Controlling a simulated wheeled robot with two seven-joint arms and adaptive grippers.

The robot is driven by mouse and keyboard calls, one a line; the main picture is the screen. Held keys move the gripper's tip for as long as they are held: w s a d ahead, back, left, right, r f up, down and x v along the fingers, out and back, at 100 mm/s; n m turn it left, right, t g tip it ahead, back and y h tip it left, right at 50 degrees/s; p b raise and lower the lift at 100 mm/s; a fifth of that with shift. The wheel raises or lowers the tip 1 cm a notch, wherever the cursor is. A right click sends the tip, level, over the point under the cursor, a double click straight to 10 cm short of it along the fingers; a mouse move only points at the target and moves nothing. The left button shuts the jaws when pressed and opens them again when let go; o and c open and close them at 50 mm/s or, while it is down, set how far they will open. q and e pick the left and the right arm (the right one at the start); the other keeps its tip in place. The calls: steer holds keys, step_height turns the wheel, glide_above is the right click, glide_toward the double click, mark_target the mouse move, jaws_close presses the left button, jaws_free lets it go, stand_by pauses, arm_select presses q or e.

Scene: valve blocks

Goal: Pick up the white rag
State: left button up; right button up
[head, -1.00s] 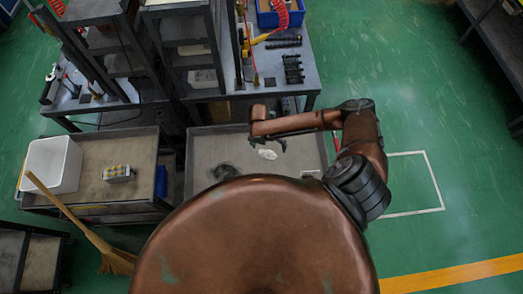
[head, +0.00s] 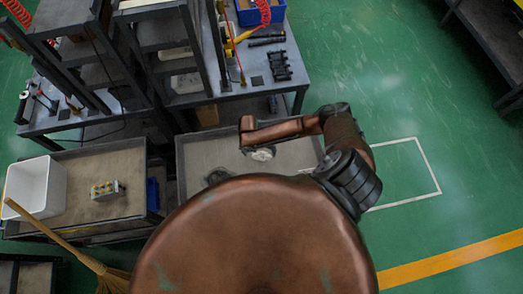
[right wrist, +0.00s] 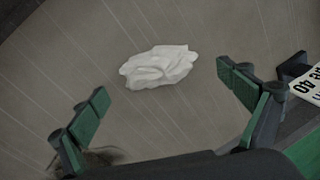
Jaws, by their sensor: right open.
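The white rag (right wrist: 158,67) lies crumpled on the grey-brown top of a cart (head: 205,155). In the head view the rag (head: 262,154) shows partly, at the end of my right arm. In the right wrist view my right gripper (right wrist: 160,98) is open, with its green-padded fingers wide apart. The rag lies just beyond the fingertips and between their lines, with nothing held. I cannot tell the height of the fingers over the cart. My left gripper is not in view.
A dark round item (head: 218,175) lies on the cart left of the rag. A labelled card (right wrist: 310,83) is by the right finger. A second cart at left holds a white bin (head: 35,187) and a valve block (head: 107,190). A broom (head: 75,255) leans there. A workbench stands behind.

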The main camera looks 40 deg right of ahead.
steer(key=shift+s+d+f, duration=0.1)
steer(key=shift+f, duration=0.6)
steer(key=shift+c, duration=0.4)
steer(key=c, duration=1.1)
